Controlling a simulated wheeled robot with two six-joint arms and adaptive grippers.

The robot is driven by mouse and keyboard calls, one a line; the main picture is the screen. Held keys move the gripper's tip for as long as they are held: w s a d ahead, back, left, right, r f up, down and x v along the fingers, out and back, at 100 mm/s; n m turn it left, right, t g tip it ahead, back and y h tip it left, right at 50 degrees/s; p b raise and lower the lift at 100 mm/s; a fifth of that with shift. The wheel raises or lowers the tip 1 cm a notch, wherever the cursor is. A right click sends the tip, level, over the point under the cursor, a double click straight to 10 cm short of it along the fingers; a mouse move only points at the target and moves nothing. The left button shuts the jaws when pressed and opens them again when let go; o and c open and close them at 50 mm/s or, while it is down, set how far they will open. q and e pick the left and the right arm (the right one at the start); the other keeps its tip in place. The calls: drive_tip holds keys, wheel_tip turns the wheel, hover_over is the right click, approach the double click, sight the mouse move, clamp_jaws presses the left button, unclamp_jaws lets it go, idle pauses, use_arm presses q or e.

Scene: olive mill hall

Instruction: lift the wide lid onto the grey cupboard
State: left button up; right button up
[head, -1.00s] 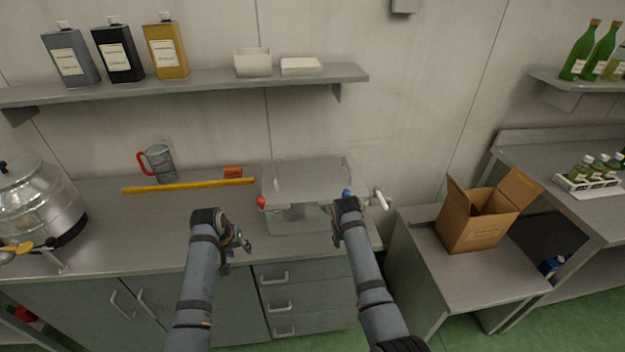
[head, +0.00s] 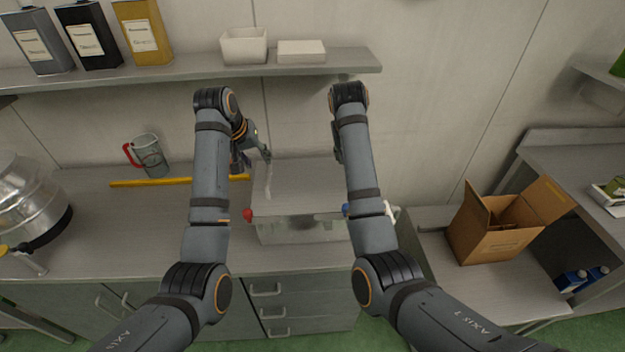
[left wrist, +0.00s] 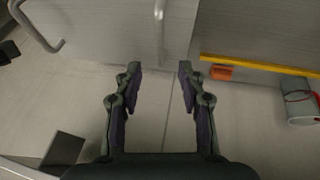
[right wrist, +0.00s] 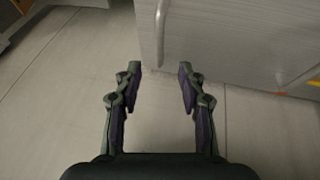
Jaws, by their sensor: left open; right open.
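The wide lid (head: 300,185) is a flat grey plate on a see-through bin (head: 305,230) on the counter. A bar handle at its left end shows in the left wrist view (left wrist: 160,18); one at its right end shows in the right wrist view (right wrist: 160,28). My left gripper (head: 264,155) is open and empty by the lid's back left corner. My right gripper (head: 337,150) is open and empty near the back right corner, mostly hidden by my arm. In each wrist view the handle lies ahead of the fingertips, apart from them. I cannot tell which grey unit is the cupboard.
A wall shelf (head: 180,78) with canisters and white tubs hangs above. A yellow bar (head: 150,183), measuring jug (head: 150,157) and steel vessel (head: 25,205) are on the counter's left. A cardboard box (head: 490,230) stands on a lower grey unit (head: 500,285) at right.

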sight(267, 173)
use_arm(q)
drive_tip(key=x, duration=0.9)
drive_tip(key=shift+f, duration=0.45)
use_arm(e)
drive_tip(key=x, duration=1)
drive_tip(key=shift+s, duration=0.2)
use_arm(q)
drive_tip(key=shift+w+d+f, duration=0.15)
drive_tip(key=shift+w+f, duration=0.1)
drive_tip(key=shift+f, duration=0.05)
use_arm(e)
drive_tip(key=shift+w+f, duration=0.25)
drive_tip(key=shift+f, duration=0.1)
use_arm(q)
drive_tip(key=shift+s+r, duration=0.1)
drive_tip(key=shift+s, duration=0.05)
drive_tip(key=c, duration=0.4)
use_arm(e)
drive_tip(key=shift+s+r, duration=0.15)
drive_tip(key=c, duration=0.4)
use_arm(q)
clamp_jaws()
use_arm(e)
clamp_jaws()
